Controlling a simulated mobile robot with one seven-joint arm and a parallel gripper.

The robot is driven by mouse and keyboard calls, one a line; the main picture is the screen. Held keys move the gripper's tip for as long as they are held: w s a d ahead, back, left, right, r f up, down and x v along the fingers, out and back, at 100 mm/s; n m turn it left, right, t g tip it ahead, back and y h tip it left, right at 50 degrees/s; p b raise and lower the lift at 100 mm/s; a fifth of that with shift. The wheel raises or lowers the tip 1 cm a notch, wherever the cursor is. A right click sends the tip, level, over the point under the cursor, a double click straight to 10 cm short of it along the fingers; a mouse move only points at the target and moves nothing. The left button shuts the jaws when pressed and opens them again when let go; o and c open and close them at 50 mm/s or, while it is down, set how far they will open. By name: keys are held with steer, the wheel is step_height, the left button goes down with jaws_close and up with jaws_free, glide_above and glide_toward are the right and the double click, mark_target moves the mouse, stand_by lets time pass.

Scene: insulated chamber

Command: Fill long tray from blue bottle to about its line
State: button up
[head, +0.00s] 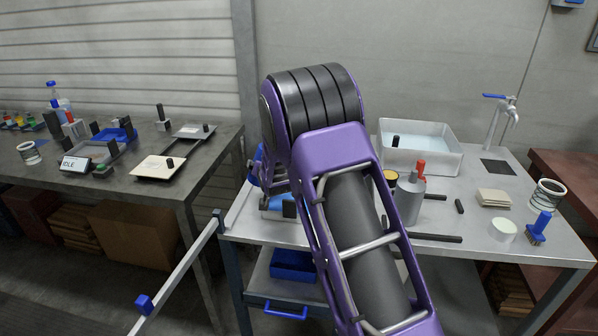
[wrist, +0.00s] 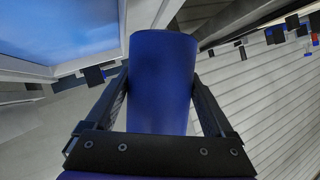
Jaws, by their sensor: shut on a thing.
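My gripper (wrist: 160,84) is shut on the blue bottle (wrist: 161,85), which fills the middle of the wrist view between the two black fingers. The bottle's mouth end and any stream from it cannot be made out. A pale-walled tray (wrist: 122,48) with blue liquid in it lies at the upper left of the wrist view, beside the bottle. In the head view my arm hides most of the gripper; a bit of blue (head: 257,160) shows at its left. A tray with blue inside (head: 275,204), likely the long tray, is partly hidden below. I cannot see its line.
A large white basin (head: 447,160) with water stands at the back of the bench, near a tap (head: 504,118). A grey bottle with a red top (head: 409,195), dark bars and a mesh cup (head: 547,194) stand to the right. A dark side table (head: 120,190) is at the left.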

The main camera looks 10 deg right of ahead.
steer(key=shift+a+f+n+h, duration=0.2)
steer(key=shift+n+h, duration=0.5)
steer(key=shift+n, duration=0.2)
steer(key=shift+d+f+n+h, duration=0.1)
steer(key=shift+f+n+h, duration=0.1)
steer(key=shift+n+h, duration=0.3)
steer(key=shift+t, duration=0.3)
steer(key=shift+d, duration=0.1)
